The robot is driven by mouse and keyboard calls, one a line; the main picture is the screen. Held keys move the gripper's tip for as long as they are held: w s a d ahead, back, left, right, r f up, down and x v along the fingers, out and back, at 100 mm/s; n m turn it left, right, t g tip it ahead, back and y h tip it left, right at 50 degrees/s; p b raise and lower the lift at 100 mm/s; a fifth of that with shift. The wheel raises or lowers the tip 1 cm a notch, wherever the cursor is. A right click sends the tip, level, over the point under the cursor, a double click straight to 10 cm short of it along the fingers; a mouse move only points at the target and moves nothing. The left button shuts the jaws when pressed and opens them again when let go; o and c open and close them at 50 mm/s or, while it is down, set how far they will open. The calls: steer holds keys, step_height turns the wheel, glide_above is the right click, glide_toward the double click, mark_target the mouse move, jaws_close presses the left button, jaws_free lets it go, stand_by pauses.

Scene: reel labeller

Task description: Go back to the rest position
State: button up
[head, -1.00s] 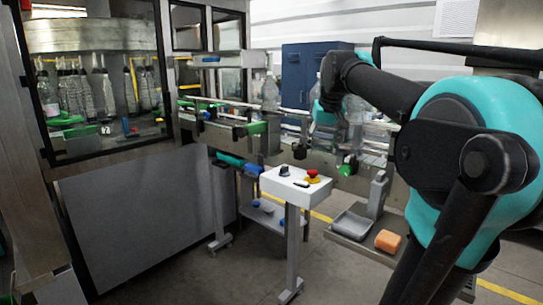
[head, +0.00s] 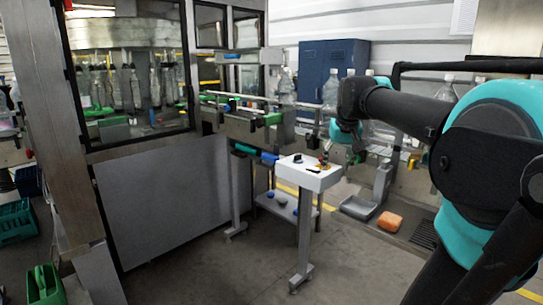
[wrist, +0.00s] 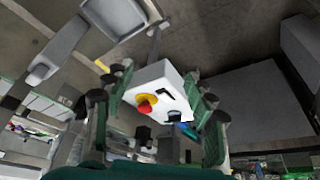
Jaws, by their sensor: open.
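My gripper (wrist: 157,78) is open and empty in the wrist view, with dark green fingers spread to either side. The white control box (wrist: 155,92), with a red button on yellow and a black knob, shows between the fingers but looks apart from them. In the head view, my arm reaches in from the right and bends down at the elbow. My gripper (head: 327,158) is small there, close above the control box (head: 309,173) on its post. Its fingertips are partly hidden and blend with the red button, so I cannot tell the gap.
A conveyor (head: 245,122) with clear bottles (head: 283,88) runs behind the box. A glazed machine (head: 130,75) stands left. An orange block (head: 389,222) and a grey scoop-like tray (head: 359,208) lie to the right. Green crates (head: 14,222) are at far left. Floor in front is open.

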steer(key=s+a+f, duration=0.1)
steer(key=s+f, duration=0.9)
steer(key=f, duration=0.5)
steer(key=s+f, duration=1)
steer(key=f, duration=0.5)
steer(key=shift+s+a+f, duration=0.3)
steer(key=shift+s+a, duration=0.05)
steer(key=shift+a, duration=0.05)
